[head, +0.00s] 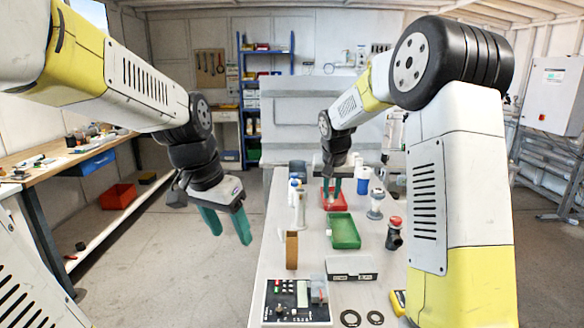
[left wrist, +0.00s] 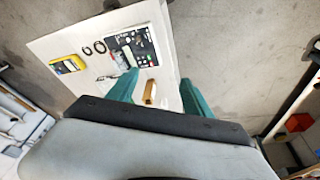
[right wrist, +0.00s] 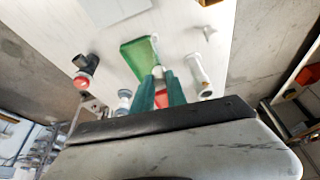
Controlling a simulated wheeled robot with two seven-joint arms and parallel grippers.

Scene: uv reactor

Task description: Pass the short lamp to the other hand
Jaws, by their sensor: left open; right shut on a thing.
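My right gripper (head: 332,191) is over the red tray (head: 334,205) at the far part of the table, pointing down. In the right wrist view its green fingers (right wrist: 168,88) are close together on a small pale piece (right wrist: 158,72), which I take to be the short lamp. Most of it is hidden by the fingers, and it is too small to make out in the head view. My left gripper (head: 230,232) is open and empty, left of the table and over the floor. Its spread fingers also show in the left wrist view (left wrist: 157,88).
Open floor lies left of the table.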

